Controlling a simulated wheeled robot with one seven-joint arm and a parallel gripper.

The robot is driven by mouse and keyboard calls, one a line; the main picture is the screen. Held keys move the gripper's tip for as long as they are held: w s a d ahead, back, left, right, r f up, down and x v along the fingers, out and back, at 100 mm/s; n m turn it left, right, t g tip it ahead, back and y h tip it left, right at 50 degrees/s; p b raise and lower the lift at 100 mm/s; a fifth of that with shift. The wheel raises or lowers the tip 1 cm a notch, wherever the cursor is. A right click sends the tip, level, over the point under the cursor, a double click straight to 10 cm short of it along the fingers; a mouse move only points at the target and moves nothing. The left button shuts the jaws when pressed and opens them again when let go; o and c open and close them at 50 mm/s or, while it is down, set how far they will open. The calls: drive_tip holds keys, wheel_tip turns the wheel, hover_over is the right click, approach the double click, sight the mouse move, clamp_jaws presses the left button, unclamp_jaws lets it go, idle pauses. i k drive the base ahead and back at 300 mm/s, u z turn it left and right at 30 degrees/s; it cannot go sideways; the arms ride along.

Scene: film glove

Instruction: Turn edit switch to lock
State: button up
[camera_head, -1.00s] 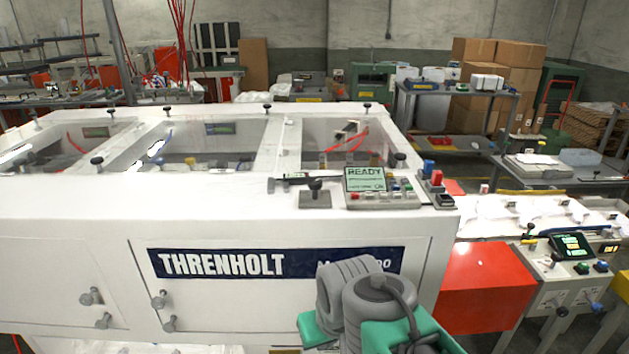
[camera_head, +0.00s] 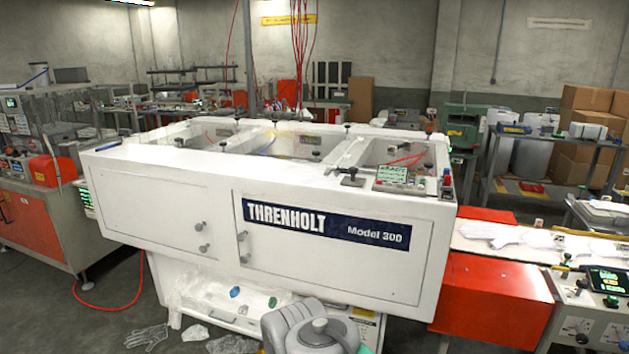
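A small control panel (camera_head: 400,179) with a green-lit display and several small buttons sits on the front right top edge of the white Threnholt machine (camera_head: 160,165). A black knob on a plate (camera_head: 352,178) is just left of it. A second console (camera_head: 590,300) with a dark green-text screen stands at the right edge, partly cut off. I cannot tell which control is the edit switch; the labels are too small to read. My gripper is not in view. Only a grey link of my arm shows at the bottom centre, in front of and apart from these controls.
A red box section (camera_head: 490,295) and a conveyor with white gloves (camera_head: 520,240) adjoin the machine's right side. Clear plastic and loose gloves (camera_head: 147,337) lie low in front. A bench with an orange cabinet (camera_head: 35,235) stands left.

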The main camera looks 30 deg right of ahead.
sight(353, 170)
drive_tip(key=z, duration=0.5)
drive_tip(key=i, duration=0.35)
drive_tip(key=z, duration=0.7)
drive_tip(key=i, duration=0.8)
drive_tip(key=z, duration=0.05)
